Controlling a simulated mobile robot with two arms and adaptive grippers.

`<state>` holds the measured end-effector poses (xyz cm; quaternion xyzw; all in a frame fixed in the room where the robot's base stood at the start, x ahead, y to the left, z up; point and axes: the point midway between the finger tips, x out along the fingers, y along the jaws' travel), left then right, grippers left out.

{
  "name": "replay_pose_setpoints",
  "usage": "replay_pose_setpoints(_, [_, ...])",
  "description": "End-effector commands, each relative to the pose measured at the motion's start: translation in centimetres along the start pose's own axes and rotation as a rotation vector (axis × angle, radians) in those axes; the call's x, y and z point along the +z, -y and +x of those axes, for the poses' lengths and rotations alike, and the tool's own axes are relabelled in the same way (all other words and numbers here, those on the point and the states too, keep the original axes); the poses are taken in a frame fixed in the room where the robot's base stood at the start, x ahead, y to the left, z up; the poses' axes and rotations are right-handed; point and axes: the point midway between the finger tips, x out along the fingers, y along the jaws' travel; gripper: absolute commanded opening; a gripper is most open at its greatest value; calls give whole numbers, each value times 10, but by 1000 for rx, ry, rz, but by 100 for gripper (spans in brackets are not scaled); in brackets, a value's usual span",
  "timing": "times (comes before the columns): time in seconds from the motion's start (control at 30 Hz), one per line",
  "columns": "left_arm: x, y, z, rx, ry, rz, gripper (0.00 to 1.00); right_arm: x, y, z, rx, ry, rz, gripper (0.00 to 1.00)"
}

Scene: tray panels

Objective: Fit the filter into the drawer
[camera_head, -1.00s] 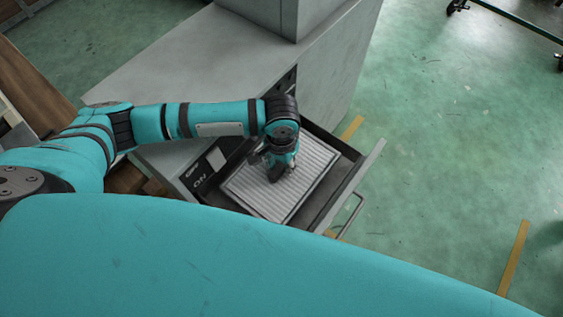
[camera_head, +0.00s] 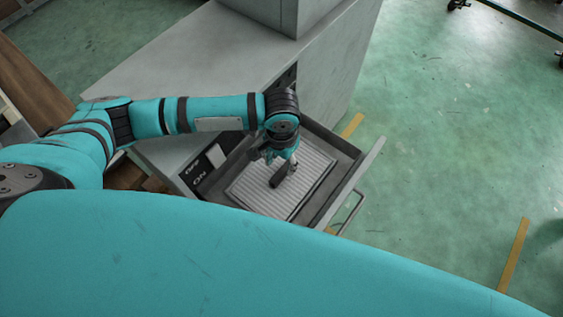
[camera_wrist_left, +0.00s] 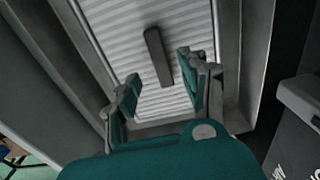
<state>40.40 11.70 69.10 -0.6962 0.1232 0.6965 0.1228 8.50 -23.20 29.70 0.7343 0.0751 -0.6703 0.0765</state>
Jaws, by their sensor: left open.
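The filter (camera_head: 310,174) is a pale ribbed panel with a dark bar handle (camera_head: 281,177) on top. It lies inside the open drawer (camera_head: 341,183) and looks flat, with the drawer's dark walls around it. Whether it is fully seated I cannot tell. My left gripper (camera_head: 277,160) is just above the handle. My right gripper is not in view.
The grey cabinet (camera_head: 180,65) stands behind the drawer, with a taller block on its top. The drawer's bar handle (camera_head: 351,213) sticks out at its front. Green floor (camera_head: 440,150) with yellow marks is open to the right.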

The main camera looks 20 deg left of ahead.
Motion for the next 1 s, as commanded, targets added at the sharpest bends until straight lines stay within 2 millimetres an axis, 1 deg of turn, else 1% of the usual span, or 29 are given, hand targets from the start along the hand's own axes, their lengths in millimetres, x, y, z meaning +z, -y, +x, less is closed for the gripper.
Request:
replay_pose_setpoints(0.03, [-1,0,-12,1,-3,-1,45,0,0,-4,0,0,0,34])
replay_pose_setpoints(0.3, [-1,0,-73,2,-3,0,45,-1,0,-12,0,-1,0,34])
replay_pose_setpoints(0.4, [-1,0,-91,2,-2,-1,45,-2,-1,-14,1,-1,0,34])
replay_pose_setpoints(0.5, [-1,-1,-105,2,-2,0,45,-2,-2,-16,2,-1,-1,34])
replay_pose_setpoints(0.6, [-1,0,-113,2,0,-1,45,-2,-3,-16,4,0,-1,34])
replay_pose_setpoints(0.7, [0,0,-116,2,1,-1,45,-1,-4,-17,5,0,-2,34])
replay_pose_setpoints(1.0, [0,0,-116,2,1,-1,45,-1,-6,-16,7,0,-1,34])
